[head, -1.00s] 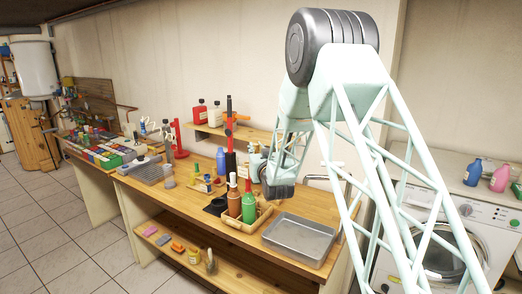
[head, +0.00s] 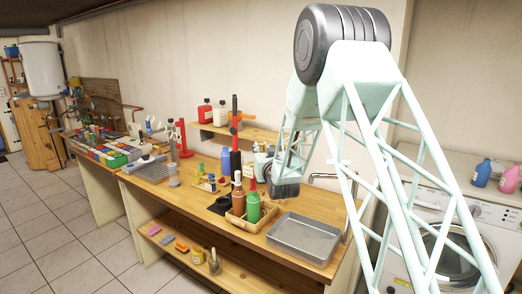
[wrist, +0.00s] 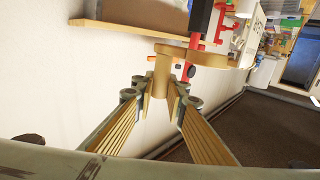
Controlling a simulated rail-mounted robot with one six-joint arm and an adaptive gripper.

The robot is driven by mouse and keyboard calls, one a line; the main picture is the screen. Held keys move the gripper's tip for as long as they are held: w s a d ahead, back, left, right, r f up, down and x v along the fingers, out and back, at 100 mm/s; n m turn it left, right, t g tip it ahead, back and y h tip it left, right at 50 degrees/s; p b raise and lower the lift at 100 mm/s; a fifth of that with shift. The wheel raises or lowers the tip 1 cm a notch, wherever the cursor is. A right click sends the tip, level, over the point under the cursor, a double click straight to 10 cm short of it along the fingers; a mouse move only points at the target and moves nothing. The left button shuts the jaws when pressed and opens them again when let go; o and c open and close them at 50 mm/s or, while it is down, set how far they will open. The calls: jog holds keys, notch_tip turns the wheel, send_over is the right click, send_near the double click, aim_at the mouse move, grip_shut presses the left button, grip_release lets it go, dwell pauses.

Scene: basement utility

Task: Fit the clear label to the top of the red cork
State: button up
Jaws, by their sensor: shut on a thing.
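My gripper (wrist: 162,98) is seen from behind in the wrist view. Its two fingers close around a tan cylinder (wrist: 161,68), which has a wider flat tan part at its far end. I cannot tell whether this is the clear label. In the head view the gripper is mostly hidden behind my arm, above the right part of the workbench. A green bottle (head: 253,208) with a red top (head: 252,184) stands in a wooden tray (head: 237,221). I cannot tell whether that top is the red cork. No clear label can be made out.
A brown bottle (head: 238,204) stands beside the green one. A grey metal tray (head: 303,236) lies at the bench's right front. A black-and-red stand (head: 235,135) rises behind the bottles. A wall shelf (head: 245,132) holds bottles. A washing machine (head: 440,240) stands right.

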jog(key=shift+f+b, duration=1.95)
jog(key=shift+f, duration=0.15)
jog(key=shift+b, duration=1.95)
dwell(0.6)
jog(key=shift+f+b, duration=2.65)
jog(key=shift+f, duration=0.05)
dwell(0.7)
